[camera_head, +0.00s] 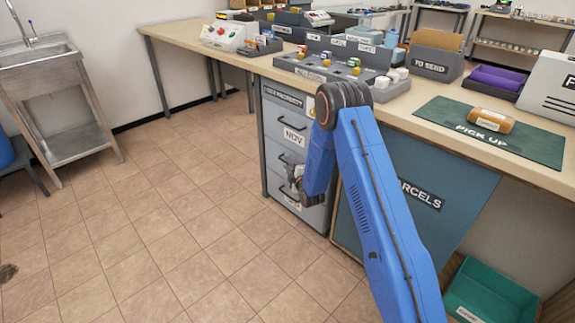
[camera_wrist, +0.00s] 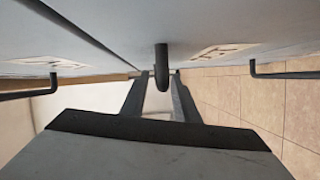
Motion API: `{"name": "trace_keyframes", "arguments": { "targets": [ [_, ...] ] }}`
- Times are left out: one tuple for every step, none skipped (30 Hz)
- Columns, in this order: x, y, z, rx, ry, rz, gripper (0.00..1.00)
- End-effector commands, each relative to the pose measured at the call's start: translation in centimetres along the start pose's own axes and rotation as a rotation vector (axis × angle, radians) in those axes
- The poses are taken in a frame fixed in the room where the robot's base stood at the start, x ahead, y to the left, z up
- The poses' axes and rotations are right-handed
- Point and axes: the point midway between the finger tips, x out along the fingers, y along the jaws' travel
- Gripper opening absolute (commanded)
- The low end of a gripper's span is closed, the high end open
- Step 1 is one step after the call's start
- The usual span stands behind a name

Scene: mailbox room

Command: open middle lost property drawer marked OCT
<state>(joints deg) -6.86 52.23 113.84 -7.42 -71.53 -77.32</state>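The grey lost property drawer unit stands under the counter in the head view. Its top drawer (camera_head: 294,135) reads NOV. The middle drawer (camera_head: 275,154) below it looks shut; my arm and gripper hide part of its front, and I cannot read OCT. My gripper (camera_head: 297,178) is in front of the lower part of the unit. In the wrist view, my open gripper (camera_wrist: 160,84) has its two fingers on either side of a dark bar handle (camera_wrist: 161,66), with a gap showing at each side. I cannot tell how deep the handle sits between them.
Other drawer handles show left (camera_wrist: 40,94) and right (camera_wrist: 285,75) in the wrist view. The counter (camera_head: 190,40) above holds sorting trays and a green pick-up mat (camera_head: 535,142). A blue parcels panel (camera_head: 440,170) stands beside the drawers.

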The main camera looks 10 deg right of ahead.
Motion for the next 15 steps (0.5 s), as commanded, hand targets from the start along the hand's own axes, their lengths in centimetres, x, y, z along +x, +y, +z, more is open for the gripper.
{"name": "trace_keyframes", "arguments": {
  "targets": [
    [0.39,0.02,-0.02,0.0,0.0,0.001,0.28],
    [0.54,0.03,-0.02,0.0,0.0,0.001,0.28],
    [0.7,0.03,-0.02,0.0,0.0,0.001,0.28],
    [0.79,0.03,-0.02,0.0,0.0,0.001,0.28],
    [0.86,0.05,-0.03,0.0,0.0,0.001,0.28],
    [0.92,0.05,-0.03,0.0,0.0,0.001,0.28],
    [0.94,0.06,-0.03,0.0,0.0,0.001,0.28],
    [0.95,0.06,-0.03,0.0,0.0,0.001,0.28],
    [0.95,0.06,-0.03,0.0,0.0,0.001,0.28],
    [0.95,0.06,-0.03,0.0,0.0,0.001,0.28],
    [0.94,0.06,-0.03,0.0,0.0,0.001,0.28],
    [0.94,0.06,-0.03,0.0,0.0,0.001,0.28],
    [0.94,0.06,-0.03,0.0,0.0,0.001,0.28],
    [0.94,0.05,-0.03,0.0,0.0,0.001,0.21],
    [0.93,0.06,-0.03,0.0,0.0,0.001,0.11]
  ]
}}
